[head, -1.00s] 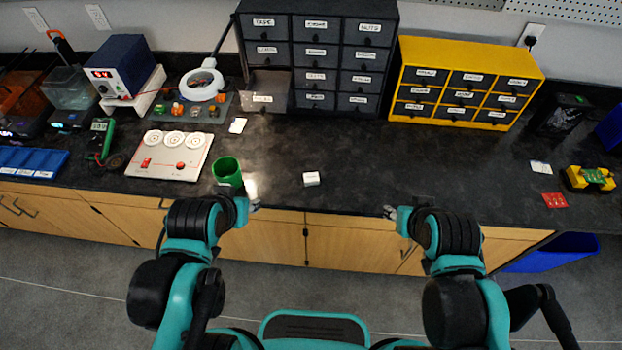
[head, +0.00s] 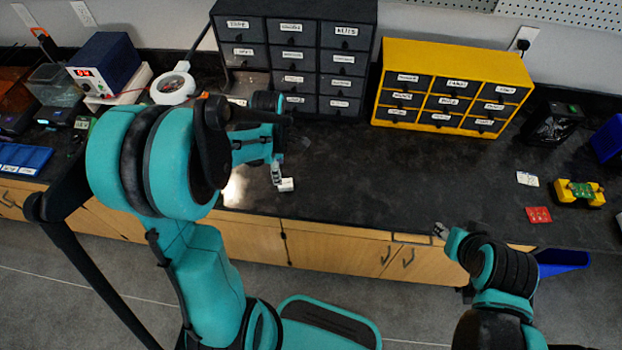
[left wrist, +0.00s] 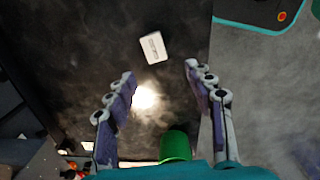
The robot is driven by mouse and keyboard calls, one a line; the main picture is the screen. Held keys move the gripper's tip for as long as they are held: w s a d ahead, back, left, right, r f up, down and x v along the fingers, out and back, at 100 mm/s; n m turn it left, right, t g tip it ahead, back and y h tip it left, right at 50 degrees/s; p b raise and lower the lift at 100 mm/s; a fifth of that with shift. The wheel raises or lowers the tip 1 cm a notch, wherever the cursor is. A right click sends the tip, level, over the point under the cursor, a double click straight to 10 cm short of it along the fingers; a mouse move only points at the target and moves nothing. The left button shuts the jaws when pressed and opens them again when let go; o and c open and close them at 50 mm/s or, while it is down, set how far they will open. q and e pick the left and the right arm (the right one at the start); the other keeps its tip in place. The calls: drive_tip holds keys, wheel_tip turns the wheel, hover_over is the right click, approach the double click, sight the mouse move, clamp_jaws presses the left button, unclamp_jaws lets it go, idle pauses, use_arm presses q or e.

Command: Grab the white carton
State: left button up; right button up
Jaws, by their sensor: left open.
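The white carton (head: 286,185) is a small white box lying on the black countertop near its front edge. In the left wrist view the carton (left wrist: 152,47) shows dark print on its face and lies beyond the fingertips, apart from them. My left gripper (head: 276,172) is just behind and above the carton in the head view. In the left wrist view my left gripper (left wrist: 160,78) is open with nothing between its fingers. My right gripper (head: 440,231) is near the counter's front edge at the right, far from the carton; its finger opening is too small to tell.
A green cup (left wrist: 176,146) stands close to my left gripper in the left wrist view. A dark drawer cabinet (head: 296,55) and a yellow drawer cabinet (head: 455,87) stand at the back. A red board (head: 538,215) lies at the right. The counter right of the carton is clear.

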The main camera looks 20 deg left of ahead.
sight(285, 183)
use_arm(q)
drive_tip(key=shift+w+d+f+n, duration=0.1)
drive_tip(key=shift+w+f+n, duration=0.3)
drive_tip(key=shift+f, duration=0.4)
wheel_tip(285, 183, down, 3)
drive_tip(key=shift+d+r+b, duration=0.1)
drive_tip(key=shift+r+b, duration=0.05)
drive_tip(key=shift+b, duration=0.5)
drive_tip(key=f, duration=0.1)
drive_tip(key=f+b, duration=0.1)
drive_tip(key=f, duration=0.1)
drive_tip(key=f+b, duration=0.1)
drive_tip(key=f, duration=0.1)
drive_tip(key=shift+w+d, duration=0.15)
drive_tip(key=shift+w, duration=0.2)
drive_tip(key=shift+r, duration=0.15)
use_arm(e)
drive_tip(key=f, duration=0.3)
drive_tip(key=shift+s+d+f, duration=0.1)
drive_tip(key=shift+d+f, duration=0.05)
drive_tip(key=shift+d, duration=0.25)
use_arm(q)
drive_tip(key=c, duration=1)
